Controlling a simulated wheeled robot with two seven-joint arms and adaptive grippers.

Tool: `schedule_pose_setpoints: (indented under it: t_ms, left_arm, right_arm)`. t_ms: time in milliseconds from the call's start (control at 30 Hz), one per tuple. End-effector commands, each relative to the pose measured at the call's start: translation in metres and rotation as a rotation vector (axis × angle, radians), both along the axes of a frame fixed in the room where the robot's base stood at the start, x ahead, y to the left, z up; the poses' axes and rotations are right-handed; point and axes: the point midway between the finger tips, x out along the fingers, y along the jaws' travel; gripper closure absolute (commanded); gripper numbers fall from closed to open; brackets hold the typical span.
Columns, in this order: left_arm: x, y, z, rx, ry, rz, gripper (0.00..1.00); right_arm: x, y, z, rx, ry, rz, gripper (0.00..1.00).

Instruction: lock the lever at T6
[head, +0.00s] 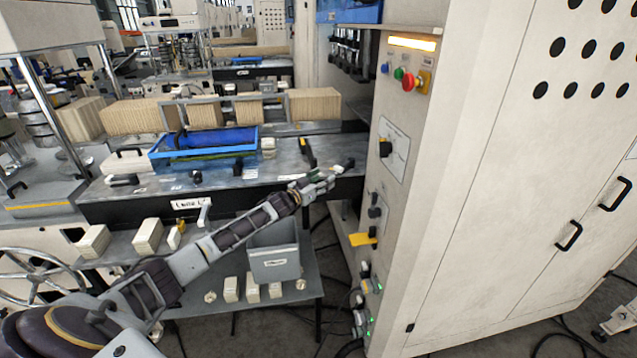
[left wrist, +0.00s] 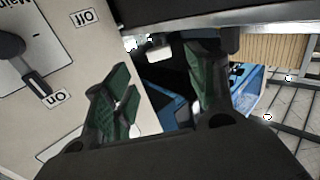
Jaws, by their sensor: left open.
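My left gripper (head: 328,178) reaches over the right end of the grey bench (head: 222,184), close to the cabinet. In the left wrist view its two green-padded fingers (left wrist: 160,92) are apart with nothing held between them. A small white piece with a dark part (left wrist: 158,52) shows beyond the fingertips, apart from them. Several black levers stand along the bench: one at left (head: 122,180), one mid-bench (head: 197,177), and a black-and-yellow one (head: 306,152) behind my gripper. I cannot read a T6 label, so I cannot tell which lever is T6. My right gripper is not in view.
A cream cabinet (head: 440,180) stands close right of my gripper, with a black main switch (head: 385,147) that also shows in the left wrist view (left wrist: 38,82) and a yellow handle (head: 363,239). A blue tray (head: 204,165) sits on the bench. A grey bin (head: 274,262) stands below.

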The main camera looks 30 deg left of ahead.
Motion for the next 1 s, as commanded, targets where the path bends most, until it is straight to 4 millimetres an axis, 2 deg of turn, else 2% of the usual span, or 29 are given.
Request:
schedule_pose_setpoints:
  t_ms: [300, 733, 867, 1000]
  left_arm:
    - [-0.016, 0.003, 0.000, 0.001, 0.001, 0.000, 0.43]
    - [-0.018, 0.004, 0.000, 0.001, 0.001, 0.000, 0.43]
    - [-0.019, 0.004, -0.003, 0.001, 0.004, 0.000, 0.58]
    - [-0.025, 0.003, -0.020, 0.001, 0.024, 0.000, 0.76]
  right_arm:
    - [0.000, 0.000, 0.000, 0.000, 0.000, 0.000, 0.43]
    - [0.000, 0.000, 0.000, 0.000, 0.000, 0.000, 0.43]
    - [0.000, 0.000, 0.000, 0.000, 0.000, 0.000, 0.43]
    - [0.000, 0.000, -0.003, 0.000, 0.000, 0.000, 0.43]
